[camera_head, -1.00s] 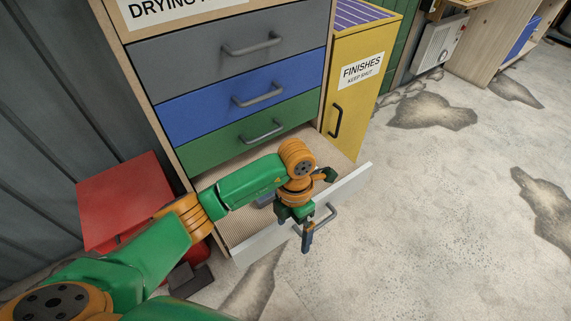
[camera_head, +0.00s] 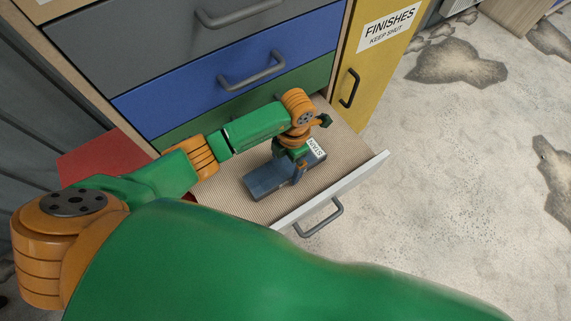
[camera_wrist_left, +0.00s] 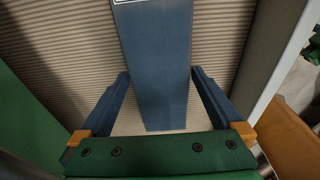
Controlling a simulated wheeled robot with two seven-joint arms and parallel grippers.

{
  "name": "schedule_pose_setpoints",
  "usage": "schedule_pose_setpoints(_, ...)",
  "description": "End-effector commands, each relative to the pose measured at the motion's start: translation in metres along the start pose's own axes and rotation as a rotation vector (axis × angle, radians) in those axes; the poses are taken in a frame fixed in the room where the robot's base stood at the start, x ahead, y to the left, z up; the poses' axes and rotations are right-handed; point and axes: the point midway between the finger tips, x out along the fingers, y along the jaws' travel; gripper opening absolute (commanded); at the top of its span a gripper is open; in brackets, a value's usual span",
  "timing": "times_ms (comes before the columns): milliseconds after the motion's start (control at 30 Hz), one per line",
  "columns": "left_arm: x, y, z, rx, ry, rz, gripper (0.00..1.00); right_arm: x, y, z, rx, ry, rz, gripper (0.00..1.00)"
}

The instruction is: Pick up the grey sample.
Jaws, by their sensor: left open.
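A long blue-grey block (camera_head: 268,182) lies flat in the open bottom drawer (camera_head: 237,203). A white label reading "STAIN" shows near its right end. No other sample shows in the drawer. My left gripper (camera_head: 297,172) points down over the block and hides its middle in the head view. In the left wrist view the block (camera_wrist_left: 158,60) lies between the two blue fingers of the left gripper (camera_wrist_left: 160,74), with a gap on each side. The gripper is open and not closed on the block. My right gripper is not in view.
The drawer's pale front wall (camera_head: 345,187) with a grey handle (camera_head: 319,218) stands on the near side. Closed green, blue (camera_head: 200,88) and grey drawers rise above. A yellow "FINISHES" cabinet (camera_head: 366,75) stands at right. A red object (camera_head: 100,156) is left; cracked floor lies right.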

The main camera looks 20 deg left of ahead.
Motion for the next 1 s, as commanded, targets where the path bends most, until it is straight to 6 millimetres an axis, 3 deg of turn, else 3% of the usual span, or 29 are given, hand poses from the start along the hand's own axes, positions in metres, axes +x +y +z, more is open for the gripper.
schedule_pose_setpoints(167,0.0,0.0,0.0,0.0,-0.001,0.0,0.97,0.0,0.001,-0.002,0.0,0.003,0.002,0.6)
schedule_pose_setpoints(467,-0.001,0.0,0.0,0.0,-0.001,0.0,0.16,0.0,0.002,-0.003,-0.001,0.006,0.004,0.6)
schedule_pose_setpoints(767,-0.005,0.0,0.0,0.001,-0.004,0.0,0.15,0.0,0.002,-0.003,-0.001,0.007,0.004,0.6)
schedule_pose_setpoints(933,-0.034,0.001,-0.002,0.002,-0.008,0.003,0.15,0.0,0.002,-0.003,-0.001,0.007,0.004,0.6)
schedule_pose_setpoints(1000,-0.053,-0.015,-0.009,0.008,-0.007,0.0,0.15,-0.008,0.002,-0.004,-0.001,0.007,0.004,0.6)
